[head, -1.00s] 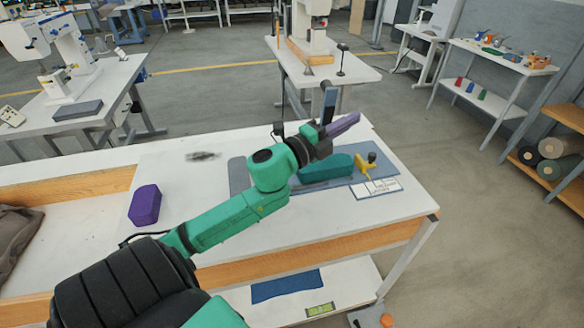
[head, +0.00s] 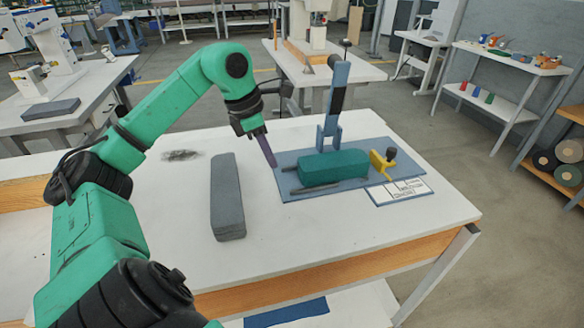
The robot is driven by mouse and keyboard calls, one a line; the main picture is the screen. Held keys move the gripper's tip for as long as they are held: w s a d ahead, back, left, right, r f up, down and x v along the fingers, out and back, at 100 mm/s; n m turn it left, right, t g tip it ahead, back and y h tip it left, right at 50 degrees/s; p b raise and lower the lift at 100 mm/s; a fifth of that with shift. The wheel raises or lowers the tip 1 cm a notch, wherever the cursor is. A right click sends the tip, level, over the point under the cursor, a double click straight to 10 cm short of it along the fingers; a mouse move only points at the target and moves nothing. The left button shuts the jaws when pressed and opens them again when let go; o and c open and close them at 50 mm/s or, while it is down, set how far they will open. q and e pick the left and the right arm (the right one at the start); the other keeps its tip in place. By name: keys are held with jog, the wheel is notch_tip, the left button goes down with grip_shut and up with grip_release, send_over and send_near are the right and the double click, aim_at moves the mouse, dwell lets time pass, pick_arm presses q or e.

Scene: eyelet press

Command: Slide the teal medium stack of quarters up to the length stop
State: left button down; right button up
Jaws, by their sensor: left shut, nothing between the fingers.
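The teal stack (head: 333,168) lies lengthwise on the blue-grey press base (head: 290,191), below the upright press lever (head: 336,100). A yellow stop with a dark knob (head: 381,164) stands at its right end; the two look close, but I cannot tell whether they touch. My left gripper (head: 270,160) points down at the left edge of the base, to the left of the stack and apart from it. Its purple fingers are shut with nothing between them. My right gripper is not in view.
A grey stack (head: 226,195) lies on the white table left of the base. A printed card (head: 399,191) lies at the base's front right. The table's front right is clear.

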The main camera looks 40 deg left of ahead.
pick_arm(q)
jog(key=x, duration=0.4)
jog(key=p, duration=0.1)
jog(key=w+r+p, duration=0.1)
jog(key=shift+d+r+p, duration=0.2)
jog(key=shift+d+p, duration=0.15)
jog(key=shift+p, duration=0.05)
jog(key=shift+w+d+f+p, duration=0.25)
jog(key=shift+w+d+p, duration=0.35)
jog(key=shift+w, duration=0.2)
jog(key=shift+w+d+f, duration=0.15)
jog(key=shift+w, duration=0.1)
jog(key=shift+f, duration=0.15)
